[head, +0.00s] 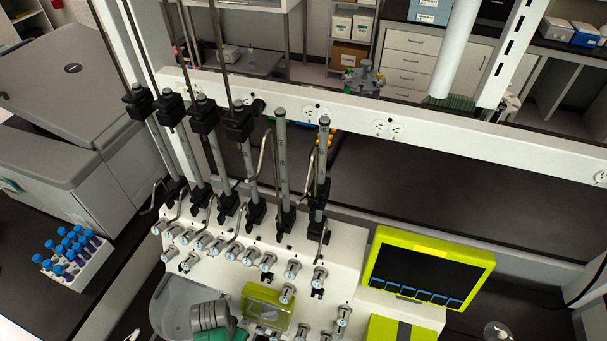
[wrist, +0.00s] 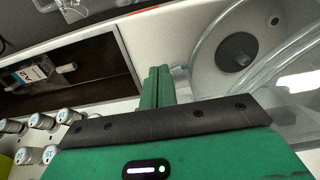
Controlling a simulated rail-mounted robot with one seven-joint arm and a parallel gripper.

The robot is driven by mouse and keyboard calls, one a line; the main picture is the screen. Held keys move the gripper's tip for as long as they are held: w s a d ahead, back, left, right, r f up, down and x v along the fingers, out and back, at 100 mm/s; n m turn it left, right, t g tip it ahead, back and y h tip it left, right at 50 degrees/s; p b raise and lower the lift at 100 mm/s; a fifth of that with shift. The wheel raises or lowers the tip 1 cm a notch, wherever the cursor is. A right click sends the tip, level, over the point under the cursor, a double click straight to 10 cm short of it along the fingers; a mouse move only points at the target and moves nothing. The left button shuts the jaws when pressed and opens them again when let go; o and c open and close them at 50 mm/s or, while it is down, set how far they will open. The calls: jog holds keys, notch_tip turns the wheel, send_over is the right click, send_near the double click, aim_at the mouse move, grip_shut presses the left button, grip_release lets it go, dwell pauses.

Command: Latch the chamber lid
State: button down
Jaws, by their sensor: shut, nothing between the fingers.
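The chamber (wrist: 222,75) shows at the upper right of the wrist view as a round, pale, partly see-through part with a dark hub (wrist: 237,52). Clear strips or edges cross its right side. I cannot make out the latch or tell how the lid sits. My gripper (wrist: 159,72) has its green fingers shut together and empty, just left of the chamber's rim; I cannot tell if they touch it. In the head view a grey, see-through curved part (head: 168,303), probably the chamber, lies at the bottom left, partly hidden by my wrist.
The white processor panel carries several silver knobs (head: 294,268) and upright poles with black clamps (head: 240,122). A lime-framed screen (head: 425,267) stands to the right, a lime box (head: 268,307) near my wrist. A rack of blue-capped tubes (head: 75,262) lies left. A dark recess (wrist: 70,75) shows in the wrist view.

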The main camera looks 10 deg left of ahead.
dwell(0.3)
jog(key=shift+s+a+p, duration=0.15)
jog(key=shift+s+p, duration=0.25)
jog(key=shift+p, duration=0.1)
notch_tip(320, 180, up, 6)
jog(key=p, duration=0.5)
jog(key=shift+p, duration=0.35)
